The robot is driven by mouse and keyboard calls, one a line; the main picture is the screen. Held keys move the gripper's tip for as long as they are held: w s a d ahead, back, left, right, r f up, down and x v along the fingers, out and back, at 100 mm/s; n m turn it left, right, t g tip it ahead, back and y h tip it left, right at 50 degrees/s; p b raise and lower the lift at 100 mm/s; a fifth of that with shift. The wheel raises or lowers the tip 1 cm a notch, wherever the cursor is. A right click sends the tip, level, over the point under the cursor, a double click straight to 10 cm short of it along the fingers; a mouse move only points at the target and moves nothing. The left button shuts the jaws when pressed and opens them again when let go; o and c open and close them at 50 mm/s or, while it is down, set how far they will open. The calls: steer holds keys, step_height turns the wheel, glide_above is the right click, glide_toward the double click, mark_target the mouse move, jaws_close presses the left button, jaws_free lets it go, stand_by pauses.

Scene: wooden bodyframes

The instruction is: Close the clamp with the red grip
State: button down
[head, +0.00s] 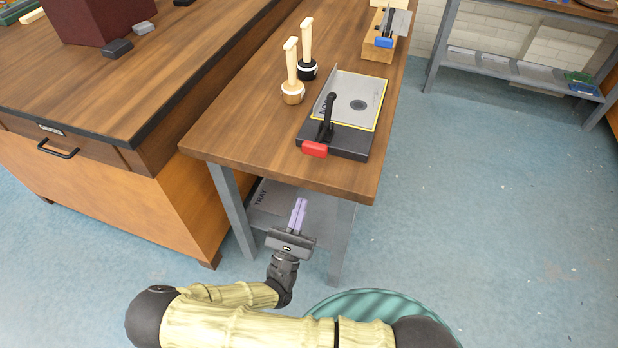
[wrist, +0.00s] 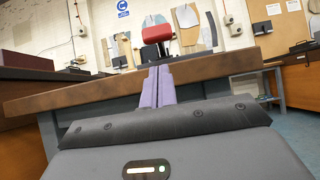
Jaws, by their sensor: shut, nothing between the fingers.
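The clamp's red grip (head: 315,149) is at the near edge of a dark base plate (head: 350,146) on the wooden bench, close to the bench's front edge. Its black arm (head: 328,112) stands up from the base. A grey plate (head: 357,98) with a yellow border lies on the base. In the wrist view the red grip (wrist: 157,33) shows just above the bench edge, beyond my fingertips. My gripper (head: 299,203) is shut and empty, in front of the bench and apart from the grip. Its two purple fingers (wrist: 159,74) are together.
The wooden bench (head: 250,130) has two wooden-handled tools (head: 292,85) left of the clamp. Another clamp with a blue grip (head: 384,42) stands farther back. A cabinet (head: 120,170) is at the left. A teal round thing (head: 365,303) is below my arm. Floor at the right is clear.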

mark_target(308, 177)
steer(key=shift+a+y, duration=0.2)
steer(key=shift+y, duration=0.1)
steer(key=x, duration=1)
steer(key=shift+d+p, duration=0.1)
steer(key=shift+p, duration=0.2)
steer(key=shift+s+r+p, duration=0.1)
steer(key=shift+p, duration=0.2)
